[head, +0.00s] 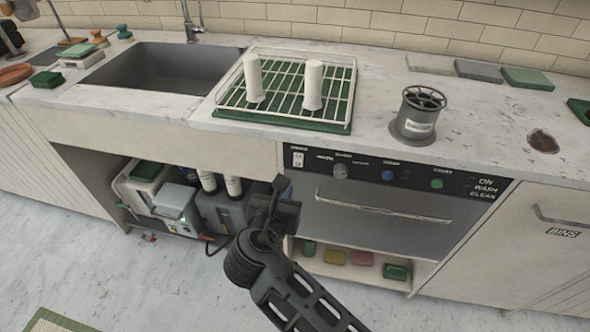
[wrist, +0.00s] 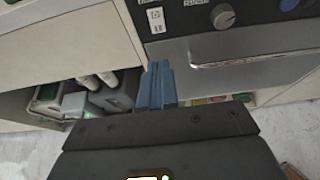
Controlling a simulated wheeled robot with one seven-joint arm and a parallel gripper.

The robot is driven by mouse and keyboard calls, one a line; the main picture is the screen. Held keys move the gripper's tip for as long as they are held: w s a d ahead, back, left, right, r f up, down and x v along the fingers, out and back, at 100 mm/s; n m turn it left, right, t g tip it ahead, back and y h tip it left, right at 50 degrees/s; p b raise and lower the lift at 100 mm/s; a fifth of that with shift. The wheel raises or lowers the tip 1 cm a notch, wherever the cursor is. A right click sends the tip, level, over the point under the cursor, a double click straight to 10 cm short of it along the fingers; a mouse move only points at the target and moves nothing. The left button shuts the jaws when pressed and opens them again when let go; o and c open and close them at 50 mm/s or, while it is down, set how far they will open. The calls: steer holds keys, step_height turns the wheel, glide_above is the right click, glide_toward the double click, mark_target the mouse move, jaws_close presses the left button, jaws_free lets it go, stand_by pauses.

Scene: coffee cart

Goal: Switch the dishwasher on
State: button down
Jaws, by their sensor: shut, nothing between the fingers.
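The dishwasher (head: 385,225) is built in under the counter, with a grey front and a horizontal handle. Its dark control panel carries a white rocker switch (head: 297,159) at the left end, a grey knob (head: 340,171), a blue button (head: 388,175) and a green button (head: 437,183). ON, WASH and CLEAN labels are at its right end. The wrist view shows the switch (wrist: 156,19), knob (wrist: 223,16) and handle (wrist: 255,61). My gripper (head: 281,184) is shut and empty, in front of the panel's left end. Its blue fingertips (wrist: 156,72) appear below the switch in the wrist view, apart from it.
The sink (head: 165,75) and a rack (head: 230,115) with two white upright things are on the counter above. A grey cylinder (head: 417,118) stands right of the rack. Machines (head: 165,200) fill the open bay at left. A low shelf (head: 330,270) holds several coloured blocks.

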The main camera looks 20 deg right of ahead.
glide_toward(298, 161)
steer(key=w+d+f, duration=0.2)
steer(key=w+f, duration=0.1)
steer(key=f, duration=0.1)
steer(key=shift+w+d+f, duration=0.1)
steer(key=shift+w+d, duration=0.6)
steer(key=shift+w, duration=0.05)
steer(key=shift+w+d, duration=0.1)
steer(key=shift+r+p, duration=0.85)
steer(key=shift+p, duration=0.3)
